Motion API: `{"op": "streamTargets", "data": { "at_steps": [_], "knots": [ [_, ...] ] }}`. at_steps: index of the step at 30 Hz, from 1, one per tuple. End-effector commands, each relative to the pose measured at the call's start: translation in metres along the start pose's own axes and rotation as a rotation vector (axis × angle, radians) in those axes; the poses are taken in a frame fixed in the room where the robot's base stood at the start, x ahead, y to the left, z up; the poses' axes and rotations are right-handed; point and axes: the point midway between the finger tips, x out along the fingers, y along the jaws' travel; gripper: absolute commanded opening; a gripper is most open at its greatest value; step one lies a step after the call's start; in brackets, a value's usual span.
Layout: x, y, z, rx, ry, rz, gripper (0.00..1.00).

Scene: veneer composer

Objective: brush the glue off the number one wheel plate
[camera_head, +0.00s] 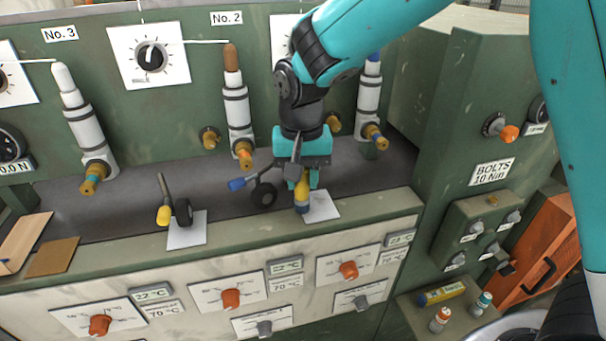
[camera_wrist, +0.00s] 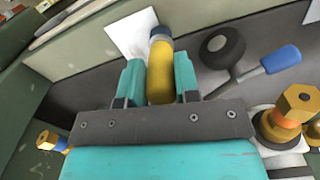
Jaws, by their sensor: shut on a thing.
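My gripper (camera_head: 303,178) is shut on a yellow brush (camera_head: 302,192) with a blue-grey lower end. The brush points down at the near edge of the bench, over or against a white plate (camera_head: 324,208) below the right-hand station. In the wrist view the brush (camera_wrist: 160,80) sits between the teal fingers, its end overlapping the white plate (camera_wrist: 128,38). I cannot tell whether it touches. A dark wheel (camera_head: 264,194) with a blue-handled lever (camera_head: 238,183) stands left of the plate, apart from it. No glue can be made out on the plate.
Another white plate (camera_head: 188,236) with a dark wheel (camera_head: 183,211) and a yellow-handled lever (camera_head: 164,214) is to the left. Nozzles with brass tips (camera_head: 243,152) hang along the back panel. A brass nozzle (camera_wrist: 295,105) is close to my gripper's right in the wrist view.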

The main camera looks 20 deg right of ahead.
Motion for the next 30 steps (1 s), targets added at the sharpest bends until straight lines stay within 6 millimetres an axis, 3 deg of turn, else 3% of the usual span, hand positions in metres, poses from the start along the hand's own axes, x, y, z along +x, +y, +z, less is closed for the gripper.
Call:
{"op": "streamTargets", "data": {
  "at_steps": [16,30],
  "knots": [
    [-0.064,0.0,-0.001,0.001,0.004,-0.002,0.03],
    [-0.067,0.0,-0.001,0.001,0.004,-0.002,0.03]
  ]
}}
